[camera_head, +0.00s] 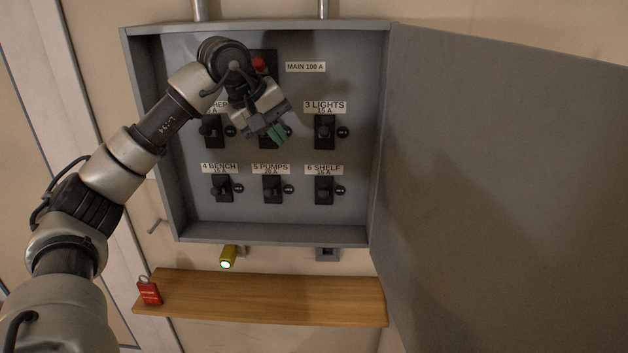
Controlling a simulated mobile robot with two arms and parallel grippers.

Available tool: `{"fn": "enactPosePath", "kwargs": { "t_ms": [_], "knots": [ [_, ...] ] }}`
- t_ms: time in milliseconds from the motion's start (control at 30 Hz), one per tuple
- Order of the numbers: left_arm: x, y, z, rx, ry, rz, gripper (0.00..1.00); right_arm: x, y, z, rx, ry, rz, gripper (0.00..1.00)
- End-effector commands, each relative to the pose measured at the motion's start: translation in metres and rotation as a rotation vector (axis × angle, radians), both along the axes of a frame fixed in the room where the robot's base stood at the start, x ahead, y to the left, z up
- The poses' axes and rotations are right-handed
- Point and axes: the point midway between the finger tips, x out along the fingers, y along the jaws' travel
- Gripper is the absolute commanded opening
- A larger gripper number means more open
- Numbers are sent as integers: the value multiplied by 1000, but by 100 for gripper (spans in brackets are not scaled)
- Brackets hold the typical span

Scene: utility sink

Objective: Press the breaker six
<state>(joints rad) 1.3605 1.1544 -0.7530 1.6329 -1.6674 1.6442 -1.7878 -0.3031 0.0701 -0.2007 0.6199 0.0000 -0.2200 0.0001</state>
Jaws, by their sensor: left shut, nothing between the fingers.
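The breaker labelled 6 SHELF (324,190) is a black switch at the lower right of the grey panel. Nothing covers it. My left gripper (279,134) is shut and empty, with green fingertips, in front of the upper middle breaker, which it mostly hides. It is up and to the left of breaker six, apart from it. My right gripper is not in view.
Breakers 3 LIGHTS (325,132), 5 PUMPS (272,189) and 4 BENCH (221,188) sit near breaker six. The open panel door (500,190) stands at the right. Below are a wooden shelf (270,300), a red padlock (149,292) and a lit yellow flashlight (228,257).

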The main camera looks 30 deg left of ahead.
Motion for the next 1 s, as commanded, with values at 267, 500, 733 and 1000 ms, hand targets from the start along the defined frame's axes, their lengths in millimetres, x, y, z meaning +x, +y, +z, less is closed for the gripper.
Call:
{"fn": "enactPosePath", "kwargs": {
  "t_ms": [267,500,733,1000],
  "knots": [
    [30,-12,-51,-1,5,-1,0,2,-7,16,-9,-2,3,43],
    [56,-21,-94,-2,4,-1,0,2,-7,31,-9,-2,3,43],
    [73,-27,-124,-1,2,0,0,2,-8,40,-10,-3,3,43],
    [78,-29,-135,-1,0,-1,0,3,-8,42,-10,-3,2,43]
  ]
}}
